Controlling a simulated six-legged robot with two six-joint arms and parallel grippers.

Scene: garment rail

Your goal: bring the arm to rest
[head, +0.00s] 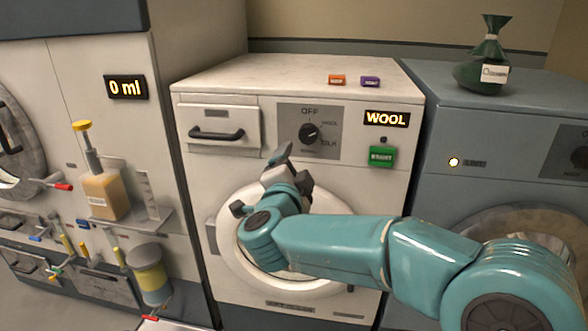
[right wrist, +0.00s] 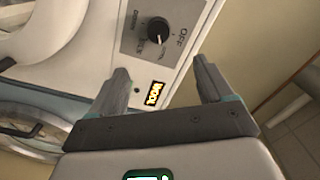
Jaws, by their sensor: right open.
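My right arm comes in from the lower right in the head view and reaches across the front of the white washing machine (head: 380,205). My right gripper (head: 278,165) is in front of the machine, below the dial and above the round door. In the right wrist view, the two grey fingers of the gripper (right wrist: 162,82) stand wide apart with nothing between them. The dial (right wrist: 157,30) and the lit WOOL display (right wrist: 154,93) show beyond the fingers. My left gripper is not in view.
The round door (head: 330,205) is partly hidden by my arm. A green button (head: 381,157) sits below the WOOL display (head: 387,119). Orange (head: 337,80) and purple (head: 370,82) blocks lie on top. A blue-grey machine (head: 435,100) holds a green sack (head: 484,70). A bottle (head: 104,196) stands left.

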